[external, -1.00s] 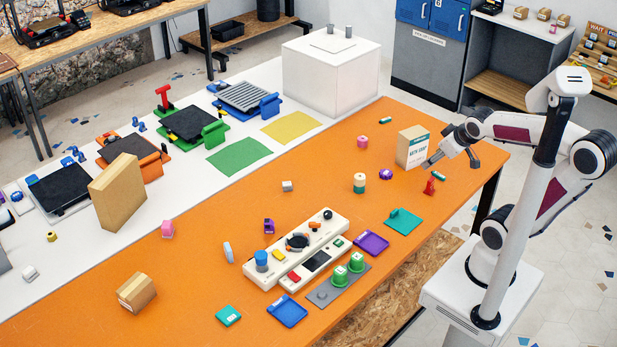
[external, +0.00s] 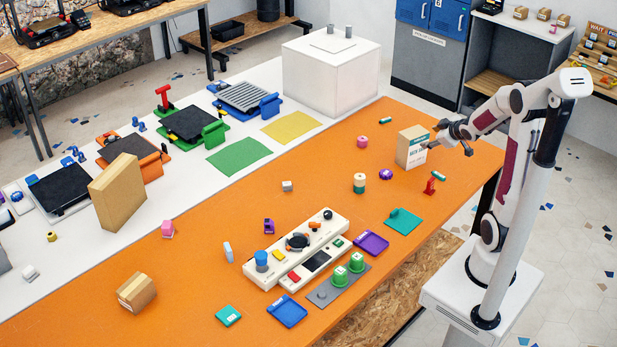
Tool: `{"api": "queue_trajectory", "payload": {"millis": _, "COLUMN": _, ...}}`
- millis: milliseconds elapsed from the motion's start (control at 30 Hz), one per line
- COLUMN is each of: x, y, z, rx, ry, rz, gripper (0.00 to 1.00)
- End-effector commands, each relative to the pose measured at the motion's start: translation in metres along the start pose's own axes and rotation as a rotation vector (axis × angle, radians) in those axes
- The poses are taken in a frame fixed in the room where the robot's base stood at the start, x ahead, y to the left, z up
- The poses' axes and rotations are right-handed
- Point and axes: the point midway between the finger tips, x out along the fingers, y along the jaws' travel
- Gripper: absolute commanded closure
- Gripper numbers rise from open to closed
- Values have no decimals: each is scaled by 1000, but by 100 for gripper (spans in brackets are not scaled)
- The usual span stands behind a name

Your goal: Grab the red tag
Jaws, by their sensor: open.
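A small red piece (external: 430,187), perhaps the red tag, stands on the orange table near its right edge. It is too small for me to make out its exact shape. A small teal cylinder (external: 439,176) appears right beside or behind it; I cannot tell whether they touch. My gripper (external: 452,145) is open, with nothing visible between its fingers. It is above the table, up-picture from the red piece and apart from it, beside the right side of a white-and-tan box.
The white-and-tan box (external: 410,147) stands close to my gripper. A purple roll (external: 386,174), a pink piece (external: 362,142) and a stacked cylinder (external: 359,183) are to the left. A teal tray (external: 403,221) and a controller panel (external: 297,247) lie lower in the picture.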

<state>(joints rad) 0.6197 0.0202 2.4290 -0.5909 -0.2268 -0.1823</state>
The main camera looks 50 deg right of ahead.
Motion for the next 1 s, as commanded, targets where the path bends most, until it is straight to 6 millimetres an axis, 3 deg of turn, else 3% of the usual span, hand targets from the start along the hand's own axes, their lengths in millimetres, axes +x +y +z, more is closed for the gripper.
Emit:
{"api": "queue_trajectory", "payload": {"millis": 200, "x": 32, "y": 12, "z": 22, "rx": -32, "ry": 51, "rz": -12, "gripper": 53}}
{"api": "queue_trajectory", "payload": {"millis": 500, "x": 65, "y": 18, "z": 53, "rx": -53, "ry": 147, "rz": -44, "gripper": 53}}
{"api": "queue_trajectory", "payload": {"millis": 1000, "x": 89, "y": 11, "z": 108, "rx": 0, "ry": 359, "rz": -97, "gripper": 53}}
